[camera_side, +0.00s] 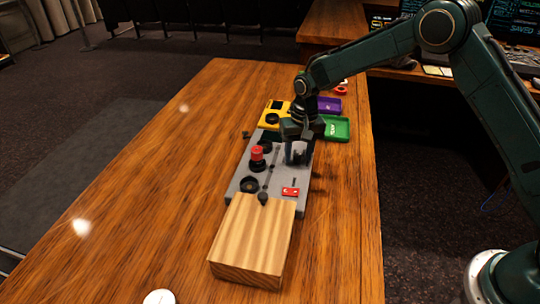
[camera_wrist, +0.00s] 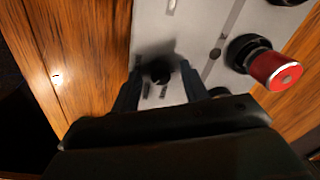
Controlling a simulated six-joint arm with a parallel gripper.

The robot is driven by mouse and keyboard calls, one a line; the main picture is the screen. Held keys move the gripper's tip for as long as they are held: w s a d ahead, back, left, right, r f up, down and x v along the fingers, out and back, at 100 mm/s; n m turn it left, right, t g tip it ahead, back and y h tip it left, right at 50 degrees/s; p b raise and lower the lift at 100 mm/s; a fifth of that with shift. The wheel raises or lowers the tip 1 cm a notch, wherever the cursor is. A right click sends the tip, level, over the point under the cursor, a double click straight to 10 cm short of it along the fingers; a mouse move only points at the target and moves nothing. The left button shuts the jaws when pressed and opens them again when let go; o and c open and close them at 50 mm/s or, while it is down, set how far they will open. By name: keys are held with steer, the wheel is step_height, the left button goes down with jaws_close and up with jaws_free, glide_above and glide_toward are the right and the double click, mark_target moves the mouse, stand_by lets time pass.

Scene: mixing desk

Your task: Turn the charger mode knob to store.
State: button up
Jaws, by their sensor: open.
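A grey control panel (camera_side: 240,196) lies on the wooden table, and it also shows in the wrist view (camera_wrist: 190,20). My gripper (camera_side: 297,158) is over the panel's right side, pointing down, with its fingers apart. In the side view my gripper hides that part of the panel.
A red-capped knob (camera_side: 257,153) stands up left of my gripper, also in the wrist view (camera_wrist: 275,70). A red switch (camera_side: 290,191) and black knob (camera_side: 249,184) are nearer. A wooden block (camera_side: 252,235) lies in front. Yellow (camera_side: 275,108), purple (camera_side: 329,104) and green (camera_side: 337,128) items lie behind.

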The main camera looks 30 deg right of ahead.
mark_target(302, 162)
step_height(302, 162, up, 14)
steer(key=shift+d, duration=0.3)
stand_by(0.5)
steer(key=shift+s, duration=0.15)
steer(key=s+d+r+n+t, duration=0.1)
steer(key=s+d+r, duration=0.1)
steer(key=s+r, duration=0.55)
steer(key=s+d+r+n+t, duration=0.1)
steer(key=s+d+r+t, duration=0.15)
steer(key=s+r, duration=0.5)
steer(key=s+d+f+n+t, duration=0.1)
steer(key=s+f, duration=0.1)
steer(key=s, duration=0.8)
steer(key=s+d+f+n+t, duration=0.1)
steer(key=s+d, duration=0.1)
steer(key=s, duration=0.9)
steer(key=shift+f+h, duration=0.3)
steer(key=shift+f, duration=0.1)
